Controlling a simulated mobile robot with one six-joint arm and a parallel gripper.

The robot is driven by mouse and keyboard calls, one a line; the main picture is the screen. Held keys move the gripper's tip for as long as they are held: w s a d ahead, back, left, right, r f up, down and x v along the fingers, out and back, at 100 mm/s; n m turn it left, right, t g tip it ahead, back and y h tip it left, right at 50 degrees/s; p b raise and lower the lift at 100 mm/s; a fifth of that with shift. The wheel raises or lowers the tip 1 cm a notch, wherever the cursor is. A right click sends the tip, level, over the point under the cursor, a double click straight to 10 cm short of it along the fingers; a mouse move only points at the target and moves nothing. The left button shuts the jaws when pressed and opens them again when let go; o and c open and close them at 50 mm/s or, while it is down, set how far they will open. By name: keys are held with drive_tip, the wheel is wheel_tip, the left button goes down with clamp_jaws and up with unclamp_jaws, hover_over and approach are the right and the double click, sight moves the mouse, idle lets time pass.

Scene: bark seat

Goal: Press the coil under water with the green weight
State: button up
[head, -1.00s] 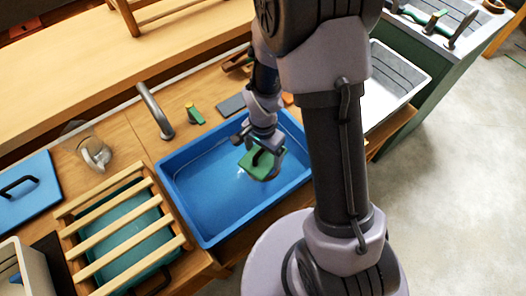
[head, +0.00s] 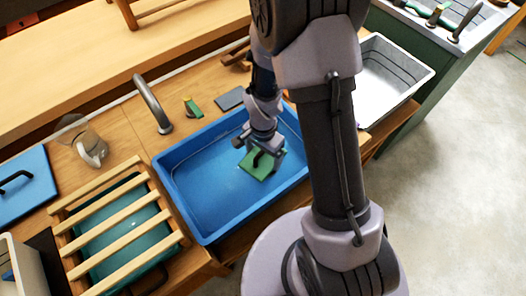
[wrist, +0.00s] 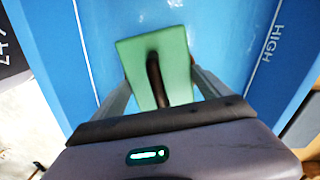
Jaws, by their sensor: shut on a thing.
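The green weight (head: 257,166) is a flat green plate with a dark upright handle. My gripper (head: 263,151) is shut on that handle, with the plate below the fingers, inside the blue basin (head: 200,234) of water. The wrist view shows the green plate (wrist: 176,50) between my fingers (wrist: 158,92). I cannot tell whether the plate is at the water surface or under it. The coil is not visible; the plate and gripper may cover it.
A slatted wooden rack (head: 112,228) over a teal tub stands left of the basin. A tap (head: 152,105) rises behind it. A glass jug (head: 92,150) and blue lid (head: 18,185) are farther left. A white tray (head: 395,75) is at right.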

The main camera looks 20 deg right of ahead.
drive_tip(key=shift+f, duration=2.75)
drive_tip(key=o, duration=1.9)
wheel_tip(320, 180, up, 17)
drive_tip(key=p, duration=1.2)
